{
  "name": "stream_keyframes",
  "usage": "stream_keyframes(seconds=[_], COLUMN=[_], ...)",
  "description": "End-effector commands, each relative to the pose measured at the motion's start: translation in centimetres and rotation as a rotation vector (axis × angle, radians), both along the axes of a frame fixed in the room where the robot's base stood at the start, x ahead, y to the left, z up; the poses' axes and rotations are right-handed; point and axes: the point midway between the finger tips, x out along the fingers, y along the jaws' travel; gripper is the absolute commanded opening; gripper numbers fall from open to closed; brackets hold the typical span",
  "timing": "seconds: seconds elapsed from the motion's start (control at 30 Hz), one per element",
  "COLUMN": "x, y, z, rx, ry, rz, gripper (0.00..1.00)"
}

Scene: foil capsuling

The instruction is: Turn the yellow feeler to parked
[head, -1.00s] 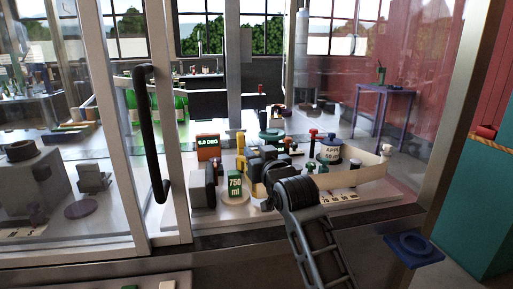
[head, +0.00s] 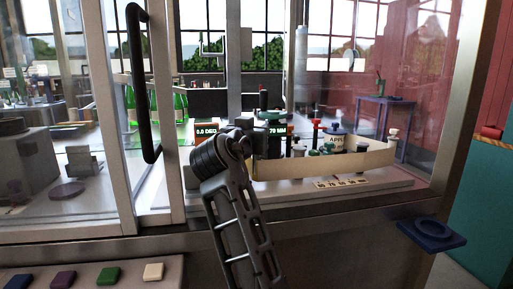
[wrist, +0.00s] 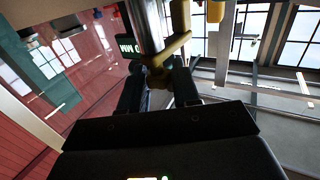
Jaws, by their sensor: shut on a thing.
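The yellow feeler (wrist: 168,52) shows in the wrist view, a yellow bar beside a grey metal post (wrist: 148,22). My gripper (wrist: 160,77) is shut on its near end, with one dark finger on each side. In the head view my arm's dark links hide both the gripper and the feeler. A red display (head: 206,131) appears to read 0.0 DEG. A dark display (head: 275,130) reads 70 MM, and it also shows upside down in the wrist view (wrist: 128,47).
A cream curved band (head: 325,163) and a numbered strip (head: 341,183) lie right of my arm. A black door handle (head: 140,85) and glass panes stand left. A blue bracket (head: 432,232) juts out at right. Coloured tiles (head: 108,275) lie at lower left.

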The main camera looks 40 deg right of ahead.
Motion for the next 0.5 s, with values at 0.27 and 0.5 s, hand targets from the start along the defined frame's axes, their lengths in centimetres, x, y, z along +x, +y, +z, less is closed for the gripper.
stream_keyframes(seconds=[0.27, 0.5], x=[0.12, 0.08], y=[-0.01, -0.04], z=[-0.27, -0.13], rx=[0.002, 0.002], ry=[0.003, 0.004], rz=[-0.098, -0.121], gripper=[0.01, 0.01])
